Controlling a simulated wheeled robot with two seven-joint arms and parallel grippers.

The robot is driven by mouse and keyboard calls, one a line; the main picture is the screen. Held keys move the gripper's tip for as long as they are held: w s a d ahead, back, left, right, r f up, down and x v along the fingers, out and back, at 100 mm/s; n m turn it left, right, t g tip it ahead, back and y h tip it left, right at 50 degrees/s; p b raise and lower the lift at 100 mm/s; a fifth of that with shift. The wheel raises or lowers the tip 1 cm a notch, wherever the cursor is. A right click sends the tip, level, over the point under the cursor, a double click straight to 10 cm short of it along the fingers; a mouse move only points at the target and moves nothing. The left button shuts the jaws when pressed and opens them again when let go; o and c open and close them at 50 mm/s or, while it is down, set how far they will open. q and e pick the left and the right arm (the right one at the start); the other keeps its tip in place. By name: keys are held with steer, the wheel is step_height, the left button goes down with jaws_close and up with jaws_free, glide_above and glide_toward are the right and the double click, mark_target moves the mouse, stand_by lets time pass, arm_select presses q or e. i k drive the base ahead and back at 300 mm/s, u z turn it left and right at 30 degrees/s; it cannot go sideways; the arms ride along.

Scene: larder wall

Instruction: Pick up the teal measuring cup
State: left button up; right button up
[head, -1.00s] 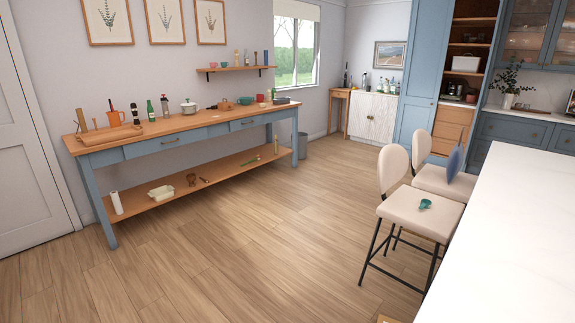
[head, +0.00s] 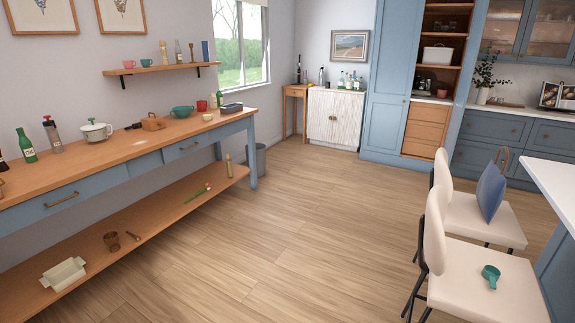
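The teal measuring cup (head: 490,275) lies on the cream seat of the nearer chair (head: 470,292) at the lower right of the head view. It is a small round cup with a short handle pointing toward the front of the picture. Nothing covers it. Neither of my grippers is in view.
A second cream chair (head: 470,222) with a blue bag (head: 491,192) stands just behind. The white-topped island (head: 557,180) is at the right edge. A long blue and wood table (head: 120,165) runs along the left wall. The wooden floor (head: 290,235) between is clear.

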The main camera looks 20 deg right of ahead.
mark_target(491, 273)
steer(key=i, duration=1.95)
steer(key=z, duration=4.5)
steer(key=i, duration=0.25)
steer(key=u, duration=0.15)
